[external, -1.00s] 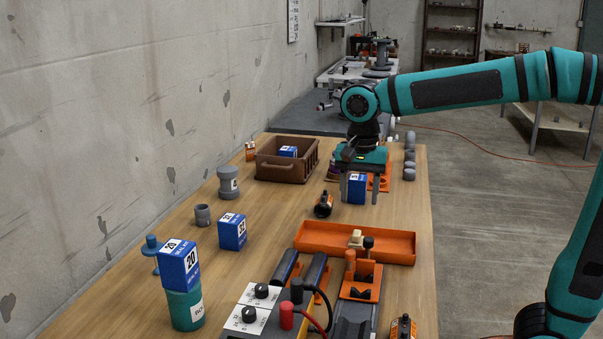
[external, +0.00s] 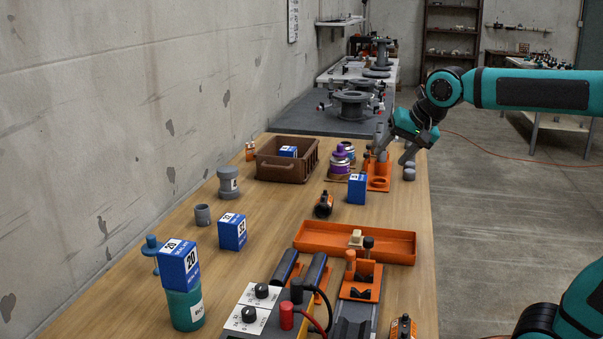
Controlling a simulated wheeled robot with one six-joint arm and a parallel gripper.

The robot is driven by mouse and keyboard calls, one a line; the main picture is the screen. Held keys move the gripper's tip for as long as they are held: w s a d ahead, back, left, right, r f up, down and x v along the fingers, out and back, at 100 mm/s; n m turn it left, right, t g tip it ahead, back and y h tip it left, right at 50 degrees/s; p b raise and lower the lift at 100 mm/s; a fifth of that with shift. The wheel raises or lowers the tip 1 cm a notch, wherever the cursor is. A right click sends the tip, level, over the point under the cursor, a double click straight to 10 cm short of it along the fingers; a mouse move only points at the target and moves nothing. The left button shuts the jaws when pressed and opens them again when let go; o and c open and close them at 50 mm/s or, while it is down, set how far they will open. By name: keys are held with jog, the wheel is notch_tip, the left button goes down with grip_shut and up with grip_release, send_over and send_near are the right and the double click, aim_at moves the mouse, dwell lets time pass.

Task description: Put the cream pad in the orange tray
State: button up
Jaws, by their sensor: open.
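The orange tray (external: 320,240) lies across the middle of the table, long and shallow. A small cream piece (external: 355,238), which looks like the cream pad, is at the tray's right half, within its outline; the steep view does not show exactly how it rests. My gripper (external: 394,158) is open, at the far right of the table beside the orange holder, well away from the tray. I see nothing between its fingers, though the view is small.
An orange holder (external: 379,183) and grey cylinders (external: 409,173) are near my gripper. A brown crate (external: 285,172) is at the back left. An orange rack (external: 362,283) stands just in front of the tray.

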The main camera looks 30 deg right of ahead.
jog(key=s+d+r+n+t+h, duration=0.1)
jog(key=s+d+r+n+t, duration=0.1)
jog(key=s+d+r+t, duration=0.3)
jog(key=s+d+r+n+t+h, duration=0.1)
jog(key=s+d+r+n+t, duration=0.2)
jog(key=d, duration=0.7)
notch_tip(320, 180, up, 4)
jog(key=s+t, duration=0.2)
jog(key=t, duration=0.1)
